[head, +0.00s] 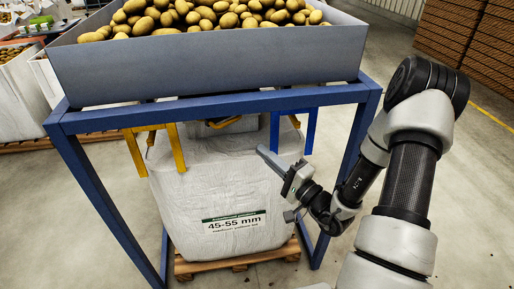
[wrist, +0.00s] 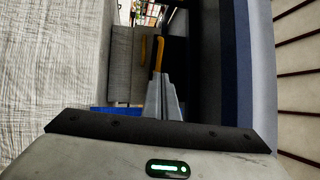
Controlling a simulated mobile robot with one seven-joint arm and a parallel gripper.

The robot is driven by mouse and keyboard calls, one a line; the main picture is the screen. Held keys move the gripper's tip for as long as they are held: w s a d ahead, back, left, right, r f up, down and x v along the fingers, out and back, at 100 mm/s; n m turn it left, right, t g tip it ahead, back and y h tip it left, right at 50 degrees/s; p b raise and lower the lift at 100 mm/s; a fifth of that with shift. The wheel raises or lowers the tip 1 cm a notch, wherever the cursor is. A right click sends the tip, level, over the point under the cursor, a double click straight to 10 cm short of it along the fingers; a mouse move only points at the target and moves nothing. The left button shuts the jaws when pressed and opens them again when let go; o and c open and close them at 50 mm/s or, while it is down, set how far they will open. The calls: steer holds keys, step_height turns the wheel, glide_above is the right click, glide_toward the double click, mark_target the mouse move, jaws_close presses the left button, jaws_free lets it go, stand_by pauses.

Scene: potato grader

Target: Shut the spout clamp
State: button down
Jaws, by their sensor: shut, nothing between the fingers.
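The grey spout (head: 235,124) hangs under the potato hopper, at the top of the white big bag. A yellow bent bar (head: 222,123), which looks like the clamp's lever, shows at the spout, partly hidden by the blue frame beam. In the wrist view a yellow bent bar (wrist: 159,52) stands just beyond my fingertips. My gripper (head: 262,151) is shut and empty, in front of the bag's upper right side, pointing up and left. In the wrist view its fingers (wrist: 163,77) are together. I cannot tell whether they touch the yellow bar.
The white bag (head: 220,190) stands on a wooden pallet (head: 235,262) inside a blue frame (head: 90,190). Yellow hooks (head: 178,148) and a blue hook (head: 310,130) hang at the bag's corners. The hopper (head: 210,65) full of potatoes is above. Clear floor lies right of the frame.

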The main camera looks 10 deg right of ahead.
mark_target(230, 123)
steer(key=x, duration=1.2)
steer(key=shift+b, duration=0.4)
steer(key=shift+a+f, duration=0.15)
steer(key=shift+a, duration=0.05)
